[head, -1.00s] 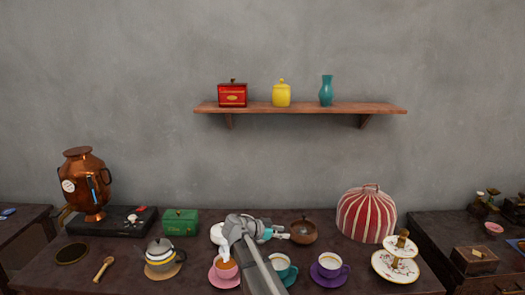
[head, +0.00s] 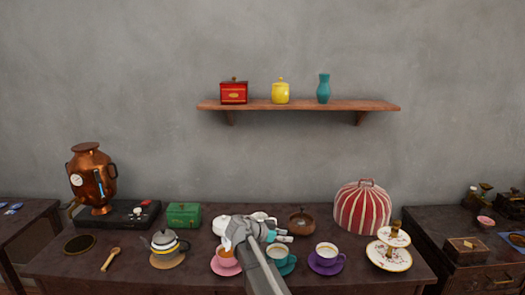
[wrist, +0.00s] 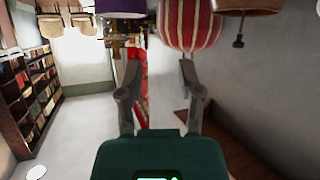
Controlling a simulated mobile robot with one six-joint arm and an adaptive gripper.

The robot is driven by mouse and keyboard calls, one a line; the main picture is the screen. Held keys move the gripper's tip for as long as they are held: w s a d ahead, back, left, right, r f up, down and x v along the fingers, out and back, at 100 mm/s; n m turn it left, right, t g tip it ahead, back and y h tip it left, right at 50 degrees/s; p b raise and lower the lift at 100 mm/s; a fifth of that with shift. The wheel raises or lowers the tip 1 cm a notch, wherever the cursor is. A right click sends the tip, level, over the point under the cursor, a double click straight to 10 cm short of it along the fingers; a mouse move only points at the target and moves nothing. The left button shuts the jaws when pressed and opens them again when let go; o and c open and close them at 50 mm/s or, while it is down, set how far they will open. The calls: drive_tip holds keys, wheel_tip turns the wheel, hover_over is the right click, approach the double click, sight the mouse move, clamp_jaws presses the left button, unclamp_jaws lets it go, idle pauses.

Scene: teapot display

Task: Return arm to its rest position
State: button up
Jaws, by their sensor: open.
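My arm reaches up from the bottom middle of the head view. My gripper (head: 283,236) is at its end, low over the table and pointing right. In the wrist view, my gripper (wrist: 158,70) shows two fingers spread apart with nothing between them. In the head view, an orange-filled cup on a pink saucer (head: 226,261) is left of my arm. A teal cup (head: 278,254) is partly behind my arm, and a purple cup (head: 326,254) stands to the right. White ware (head: 220,226) behind the arm is partly hidden.
A brown bowl (head: 302,222) and a red-striped cosy (head: 362,208) stand behind and right of my gripper. A striped teapot (head: 165,244), green box (head: 184,214) and copper samovar (head: 92,182) are left. A wall shelf (head: 300,106) is above.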

drive_tip(key=s+d+f+n+y, duration=0.1)
drive_tip(key=s+d, duration=0.1)
drive_tip(key=s+d+f+n+g, duration=0.1)
drive_tip(key=s+f, duration=0.1)
drive_tip(key=s+d+f+n+g+y, duration=0.1)
drive_tip(key=s+d, duration=0.1)
drive_tip(key=shift+s+d+f+y, duration=0.2)
drive_tip(key=shift+s+d+y, duration=0.1)
drive_tip(key=shift+d, duration=0.05)
drive_tip(key=s+d+f+n+g+y, duration=0.1)
drive_tip(key=s+d+f+n+y, duration=0.15)
drive_tip(key=s+n+y, duration=0.45)
drive_tip(key=s+d+f+n+g+y, duration=0.1)
drive_tip(key=s+f+n+g+y, duration=0.2)
drive_tip(key=s, duration=0.8)
wheel_tip(320, 180, up, 14)
drive_tip(key=t+p, duration=0.1)
drive_tip(key=p, duration=1.3)
drive_tip(key=shift+f+h, duration=0.25)
drive_tip(key=shift+h, duration=0.05)
drive_tip(key=shift+s, duration=0.1)
